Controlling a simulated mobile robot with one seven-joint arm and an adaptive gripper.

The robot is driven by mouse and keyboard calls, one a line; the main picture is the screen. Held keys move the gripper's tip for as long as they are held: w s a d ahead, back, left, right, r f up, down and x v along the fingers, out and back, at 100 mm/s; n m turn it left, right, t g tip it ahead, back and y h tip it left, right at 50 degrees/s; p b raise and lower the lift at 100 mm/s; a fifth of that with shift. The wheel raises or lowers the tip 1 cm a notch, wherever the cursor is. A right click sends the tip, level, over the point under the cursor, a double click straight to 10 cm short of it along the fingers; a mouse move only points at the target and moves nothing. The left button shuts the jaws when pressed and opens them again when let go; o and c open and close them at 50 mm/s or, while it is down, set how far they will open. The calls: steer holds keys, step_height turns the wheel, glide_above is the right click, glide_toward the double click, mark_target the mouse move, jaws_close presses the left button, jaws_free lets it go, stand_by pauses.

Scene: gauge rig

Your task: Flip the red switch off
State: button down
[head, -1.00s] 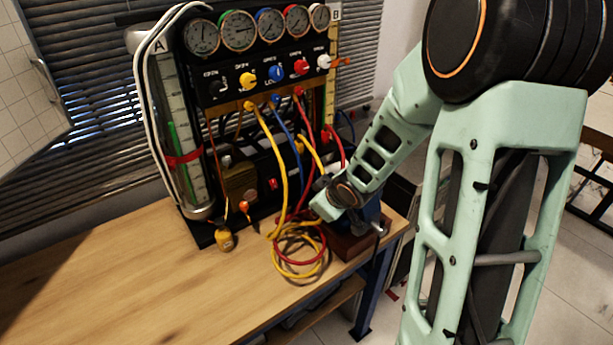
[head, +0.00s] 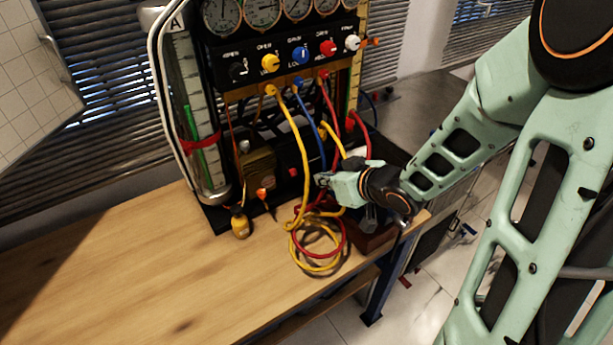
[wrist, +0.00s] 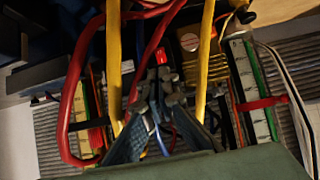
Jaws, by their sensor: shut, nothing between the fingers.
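The small red switch (head: 292,172) sits low on the dark front of the gauge rig, right of a brass block (head: 260,165). In the wrist view the red switch (wrist: 162,57) shows just beyond my fingertips, between the hoses. I cannot tell its on or off position. My gripper (head: 321,181) is shut and empty, pointing left, a little to the right of the switch in the head view. In the wrist view my gripper (wrist: 160,82) has its fingertips together below the switch, apart from it in the picture. Contact is not visible.
Yellow hoses (head: 305,150) and red hoses (head: 330,95) hang close around my gripper and coil on the wooden bench (head: 190,275). Coloured knobs (head: 271,63) line the panel above. The left bench is clear.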

mark_target(292, 171)
steer(key=b+x, duration=0.2)
steer(key=x, duration=1.1)
steer(key=shift+w+a+f, duration=0.2)
steer(key=shift+f, duration=0.05)
steer(key=shift+w+a+r+t+y+b, duration=0.2)
steer(key=shift+w+r+t+y+b, duration=0.3)
steer(key=shift+b, duration=1.05)
steer(key=shift+s, duration=0.35)
